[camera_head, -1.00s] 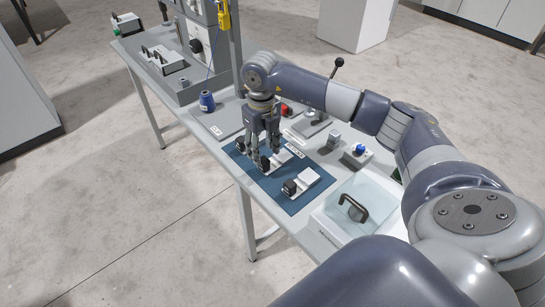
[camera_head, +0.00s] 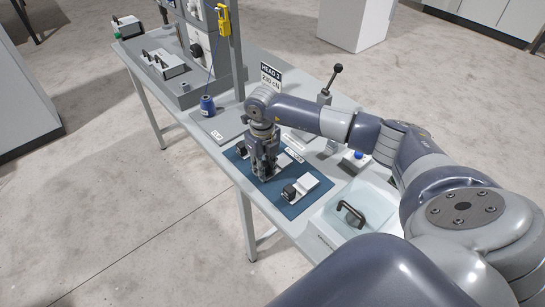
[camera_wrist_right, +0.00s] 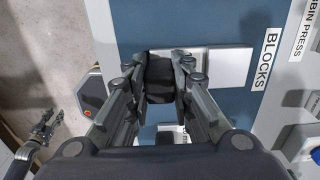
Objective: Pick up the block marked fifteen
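Blocks with black ends and white plates lie on a blue mat (camera_head: 292,209). The near block (camera_head: 308,184) is clear of my arm, and the far one (camera_head: 242,147) is partly hidden. My right gripper (camera_head: 264,176) points down at the middle block (camera_head: 283,160). In the right wrist view its fingers (camera_wrist_right: 160,75) stand on both sides of a block's black end (camera_wrist_right: 160,80), with the white plate (camera_wrist_right: 218,67) to the right. I cannot tell whether they press on it. No number is readable. What looks like my left gripper (camera_wrist_right: 42,128) is small over the floor.
A lever press (camera_head: 327,90) is behind my right arm. A blue spool (camera_head: 207,105) stands on a grey pad at the left. The mat lies along the table's front edge.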

